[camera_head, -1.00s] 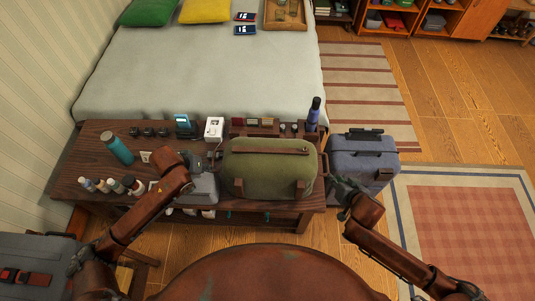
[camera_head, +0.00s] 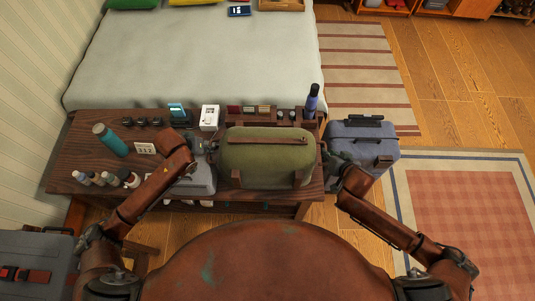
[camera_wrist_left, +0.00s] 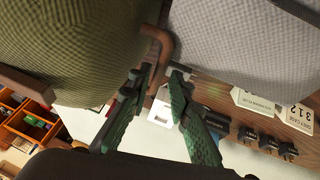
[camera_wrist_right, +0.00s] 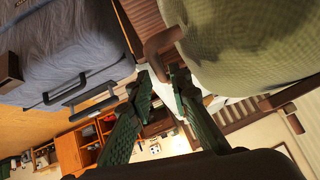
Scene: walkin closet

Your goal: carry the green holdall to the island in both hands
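The green holdall (camera_head: 268,157), with brown straps and a brown top handle, stands on the dark wooden bench (camera_head: 68,160). My left gripper (camera_head: 211,146) is at its left end, partly hidden by my arm. My right gripper (camera_head: 328,156) is at the right end. In the right wrist view my open right gripper (camera_wrist_right: 161,76) points at the other brown end handle (camera_wrist_right: 158,42), fingertips close to it. The island is not identifiable.
A grey case (camera_head: 197,180) sits close left of the holdall. A blue-grey suitcase (camera_head: 362,148) stands close right. A teal bottle (camera_head: 110,140), small bottles, a white box (camera_head: 209,117) and a dark blue bottle (camera_head: 312,102) stand on the bench. A bed (camera_head: 200,60) lies behind; open floor is right.

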